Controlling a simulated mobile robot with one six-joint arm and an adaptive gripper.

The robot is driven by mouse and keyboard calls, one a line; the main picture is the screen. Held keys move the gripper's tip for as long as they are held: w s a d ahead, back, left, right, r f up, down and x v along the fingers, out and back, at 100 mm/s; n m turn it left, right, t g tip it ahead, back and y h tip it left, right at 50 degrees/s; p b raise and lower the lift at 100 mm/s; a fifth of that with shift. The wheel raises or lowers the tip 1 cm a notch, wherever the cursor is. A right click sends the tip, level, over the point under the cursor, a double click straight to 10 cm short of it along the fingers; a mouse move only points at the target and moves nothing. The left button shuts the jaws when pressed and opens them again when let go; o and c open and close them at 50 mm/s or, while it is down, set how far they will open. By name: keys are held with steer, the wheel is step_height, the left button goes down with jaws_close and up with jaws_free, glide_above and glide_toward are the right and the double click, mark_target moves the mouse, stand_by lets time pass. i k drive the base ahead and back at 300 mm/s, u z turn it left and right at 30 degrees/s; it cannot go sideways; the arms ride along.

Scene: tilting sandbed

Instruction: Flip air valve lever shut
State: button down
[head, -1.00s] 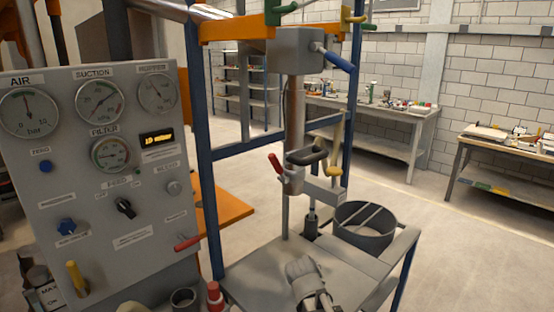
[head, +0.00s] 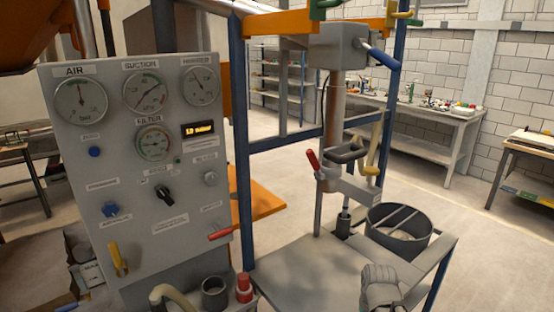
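The grey control panel (head: 70,170) stands at the left in the head view, with AIR, SUCTION and FILTER gauges. A yellow lever (head: 118,259) points up and slightly left at its lower left. A red lever (head: 222,233) sticks out sideways at its lower right edge. I cannot read which lever is the air valve's. My gripper (head: 380,288) is a grey shape at the bottom right, over the metal table (head: 310,275), well apart from the panel. Its fingers do not show clearly, so open or shut cannot be told.
A blue-posted frame (head: 240,170) stands right of the panel, with a column carrying a red-handled lever (head: 313,160). A red bottle (head: 244,288), a dark cup (head: 214,293) and a curved hose (head: 172,294) stand below the panel.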

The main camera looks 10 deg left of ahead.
mark_target(113, 247)
steer(key=u, duration=1.75)
